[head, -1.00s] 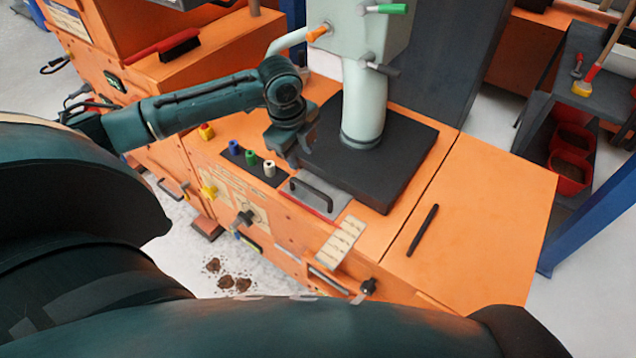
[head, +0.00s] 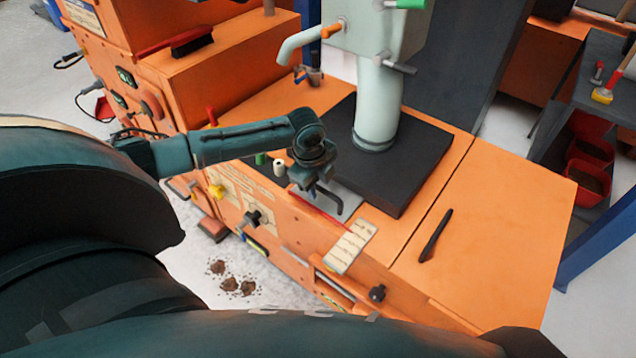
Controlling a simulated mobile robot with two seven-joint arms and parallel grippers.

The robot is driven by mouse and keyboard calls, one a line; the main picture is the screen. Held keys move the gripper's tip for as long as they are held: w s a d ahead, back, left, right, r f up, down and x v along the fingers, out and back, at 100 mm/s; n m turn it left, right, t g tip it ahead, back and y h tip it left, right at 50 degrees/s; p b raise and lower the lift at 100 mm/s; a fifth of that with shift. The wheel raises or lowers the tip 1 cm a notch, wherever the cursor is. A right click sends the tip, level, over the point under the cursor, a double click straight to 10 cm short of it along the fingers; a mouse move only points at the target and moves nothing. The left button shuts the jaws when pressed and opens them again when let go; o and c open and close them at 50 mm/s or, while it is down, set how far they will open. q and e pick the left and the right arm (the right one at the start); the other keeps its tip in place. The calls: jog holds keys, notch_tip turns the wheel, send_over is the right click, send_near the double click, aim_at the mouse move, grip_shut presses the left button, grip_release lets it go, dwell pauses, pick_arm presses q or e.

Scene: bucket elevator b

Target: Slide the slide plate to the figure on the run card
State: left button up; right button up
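The slide plate (head: 350,197) is a grey plate with a red front edge, lying on the orange machine top against the black base block. Its dark bar handle (head: 331,199) is partly covered by my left gripper. My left gripper (head: 309,186) points down over the handle's left end. Its fingertips are too small and dark to show whether they are open or touch the handle. A cream strip (head: 351,247) with several marked lines lies in front of the plate; its figures are not legible. I cannot make out which thing is the run card. My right gripper is not in view.
A black block (head: 420,165) carries a pale green column (head: 378,105) behind the plate. A black pen-like bar (head: 435,235) lies on the clear orange top at right. Green and white pegs (head: 279,168) stand left of my gripper. A black knob (head: 377,292) is on the front.

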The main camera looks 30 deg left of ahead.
pick_arm(q)
jog(key=shift+c, duration=0.4)
grip_shut()
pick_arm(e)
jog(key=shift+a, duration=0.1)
